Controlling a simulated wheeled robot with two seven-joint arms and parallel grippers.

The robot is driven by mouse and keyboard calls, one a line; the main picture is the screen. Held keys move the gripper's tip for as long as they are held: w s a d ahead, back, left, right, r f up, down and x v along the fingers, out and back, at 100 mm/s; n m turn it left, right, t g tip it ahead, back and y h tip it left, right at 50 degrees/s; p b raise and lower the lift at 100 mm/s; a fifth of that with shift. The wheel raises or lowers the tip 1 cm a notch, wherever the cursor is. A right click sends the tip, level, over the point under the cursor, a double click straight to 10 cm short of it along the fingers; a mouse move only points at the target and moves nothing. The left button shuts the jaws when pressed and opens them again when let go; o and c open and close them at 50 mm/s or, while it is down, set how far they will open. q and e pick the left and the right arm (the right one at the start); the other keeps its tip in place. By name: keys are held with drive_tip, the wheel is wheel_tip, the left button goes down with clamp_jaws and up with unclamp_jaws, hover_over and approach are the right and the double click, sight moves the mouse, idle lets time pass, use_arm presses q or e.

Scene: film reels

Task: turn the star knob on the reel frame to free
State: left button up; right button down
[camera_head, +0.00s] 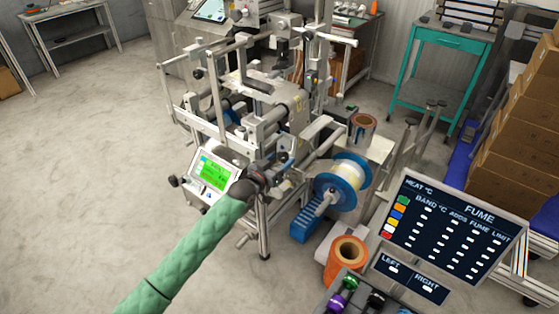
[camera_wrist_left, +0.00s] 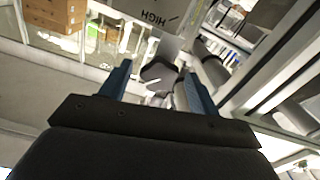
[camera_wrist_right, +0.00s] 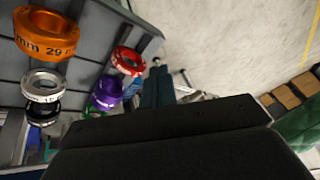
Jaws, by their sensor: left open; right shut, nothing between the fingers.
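The reel frame (camera_head: 262,95) stands in the middle of the head view, a metal machine with rollers and bars. My left gripper (camera_head: 284,170) is at its front, between the green display and the blue-flanged reel. In the left wrist view its two blue fingers (camera_wrist_left: 158,84) are apart. A dark grey lobed piece (camera_wrist_left: 158,69), perhaps the star knob, shows between and beyond the fingertips; I cannot tell whether they touch it. A plate marked HIGH (camera_wrist_left: 145,20) is behind it, upside down. My right gripper (camera_wrist_right: 157,86) is shut and empty; the head view does not show it.
The blue-flanged reel (camera_head: 343,184) is close right of my left gripper, and the green display (camera_head: 213,174) is close left. A FUME panel (camera_head: 452,230) stands at the lower right. Orange (camera_wrist_right: 46,33) and red (camera_wrist_right: 128,61) rings are near my right gripper. Floor at left is clear.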

drive_tip(key=shift+s, duration=0.15)
use_arm(q)
drive_tip(key=shift+c, duration=0.4)
use_arm(e)
drive_tip(key=shift+s+a, duration=0.1)
use_arm(q)
drive_tip(key=c, duration=0.9)
use_arm(e)
drive_tip(key=shift+s+f, duration=0.15)
drive_tip(key=shift+s, duration=0.1)
drive_tip(key=shift+w, duration=0.15)
